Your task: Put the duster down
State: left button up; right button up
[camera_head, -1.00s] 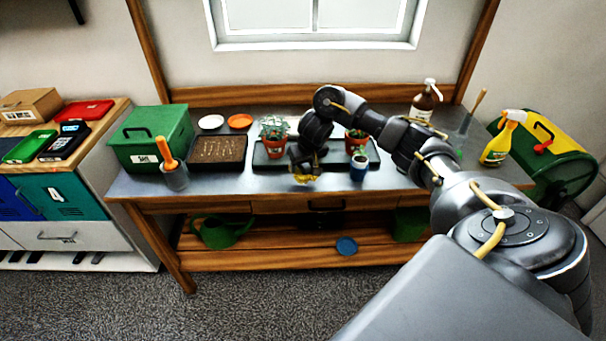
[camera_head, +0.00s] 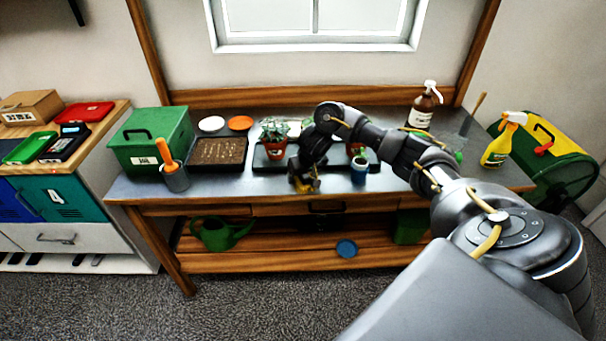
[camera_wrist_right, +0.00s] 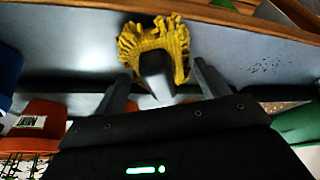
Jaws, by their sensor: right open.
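The duster (camera_wrist_right: 180,45) has a yellow, fringed head and a dark handle. In the right wrist view it lies on the grey bench top, its handle pointing back between my fingers. My right gripper (camera_wrist_right: 160,92) is open, with a finger on either side of the handle and a gap to each. In the head view the right gripper (camera_head: 303,184) is low over the front of the bench, and only a little of the yellow duster (camera_head: 314,184) shows beside it. My left gripper is not in view.
The workbench (camera_head: 225,187) holds potted plants, including a terracotta pot (camera_head: 276,147) and a blue pot (camera_head: 359,172), close to my right gripper. A seed tray (camera_head: 217,152) and green box (camera_head: 150,140) stand left. Bare bench top lies left of the gripper.

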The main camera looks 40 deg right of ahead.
jog(key=shift+r, duration=0.25)
jog(key=p+v, duration=0.5)
jog(key=v, duration=0.7)
jog(key=shift+p, duration=0.3)
jog(key=shift+a+f, duration=0.1)
jog(key=shift+f, duration=0.1)
